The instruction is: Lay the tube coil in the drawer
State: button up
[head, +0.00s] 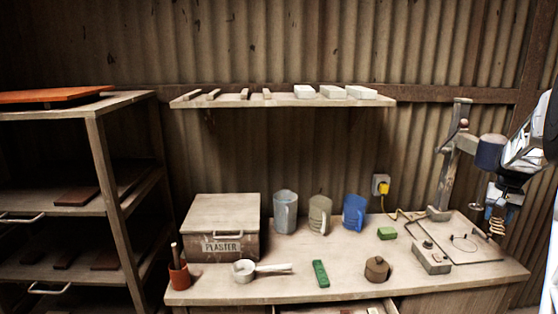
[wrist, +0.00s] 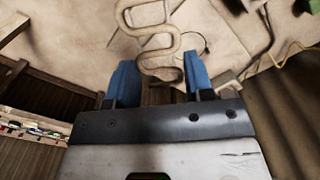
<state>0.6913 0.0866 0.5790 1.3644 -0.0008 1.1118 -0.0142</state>
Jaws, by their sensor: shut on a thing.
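The tan, wavy tube coil (head: 497,227) hangs below my gripper (head: 503,200) at the right end of the bench, above the board beside the clamp post. In the wrist view the coil (wrist: 156,38) extends forward from between the two blue fingers of my gripper (wrist: 160,80), which is shut on it. A drawer (head: 372,307) at the front of the bench shows partly pulled out at the bottom edge of the head view. Most of its inside is cut off by the frame.
The post (head: 447,170) rises close to my arm.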

jog(key=w+a+n, duration=0.2)
jog(key=w+a, duration=0.4)
jog(key=a, duration=1.2)
jog(key=w+a+n, duration=0.3)
jog(key=w+a, duration=0.3)
jog(key=a, duration=1.2)
jog(key=w+a+n, duration=0.2)
jog(key=w+a, duration=0.5)
jog(key=a, duration=1.1)
jog(key=shift+a+n, duration=0.35)
jog(key=shift+n, duration=0.05)
jog(key=shift+w, duration=0.1)
jog(key=shift+d, duration=0.1)
